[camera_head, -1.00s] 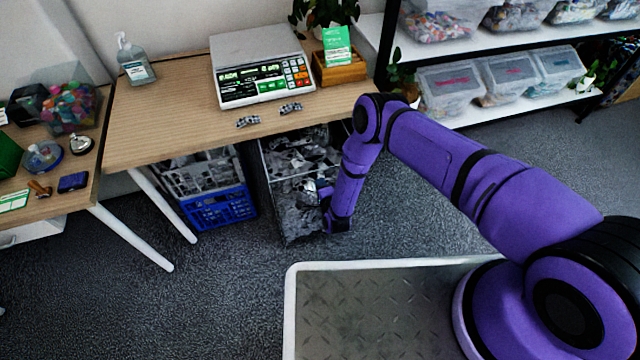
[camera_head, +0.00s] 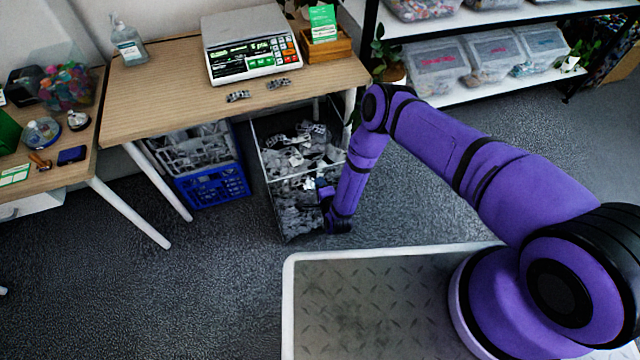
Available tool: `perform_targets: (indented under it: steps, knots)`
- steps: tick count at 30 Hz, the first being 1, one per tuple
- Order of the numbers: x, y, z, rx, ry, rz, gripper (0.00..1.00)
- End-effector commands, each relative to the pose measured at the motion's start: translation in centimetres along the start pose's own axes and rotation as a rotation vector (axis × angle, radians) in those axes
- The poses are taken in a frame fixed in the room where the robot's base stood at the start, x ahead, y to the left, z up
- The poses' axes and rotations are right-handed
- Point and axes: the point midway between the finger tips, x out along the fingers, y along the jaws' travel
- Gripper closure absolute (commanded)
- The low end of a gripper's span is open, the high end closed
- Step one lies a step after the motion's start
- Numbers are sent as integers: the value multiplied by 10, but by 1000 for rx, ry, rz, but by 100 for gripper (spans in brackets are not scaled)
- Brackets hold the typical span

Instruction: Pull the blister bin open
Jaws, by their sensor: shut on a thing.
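The blister bin (camera_head: 279,205) is a tall, dark-framed, clear-sided bin full of grey and silver blister packs. It stands on the floor at the table's front edge, with much of its open top showing in front of the table. My gripper (camera_head: 322,200) is at the right part of the bin's front side, shut on the bin. The fingertips are small and partly hidden by my purple wrist. Two blister packs (camera_head: 238,96) (camera_head: 278,84) lie on the wooden table (camera_head: 180,92) above.
A blue crate (camera_head: 215,187) with a grey crate (camera_head: 190,150) on it stands left of the bin. White table legs (camera_head: 130,213) flank the floor at left. A scale (camera_head: 248,45) stands on the table. Carpet (camera_head: 220,265) in front of the bin is clear up to my base.

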Motion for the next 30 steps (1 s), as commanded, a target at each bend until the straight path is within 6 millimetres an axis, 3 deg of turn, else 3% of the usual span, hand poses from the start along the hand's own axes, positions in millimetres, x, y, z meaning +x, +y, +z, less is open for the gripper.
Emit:
perform_targets:
  steps: [5,6,8,20,30]
  knots:
    - [-1,1,0,0,-1,3,100]
    - [-1,1,0,0,-1,3,80]
    - [-1,1,0,0,-1,3,67]
    - [-8,1,0,0,0,3,66]
    - [-67,2,0,1,-1,6,66]
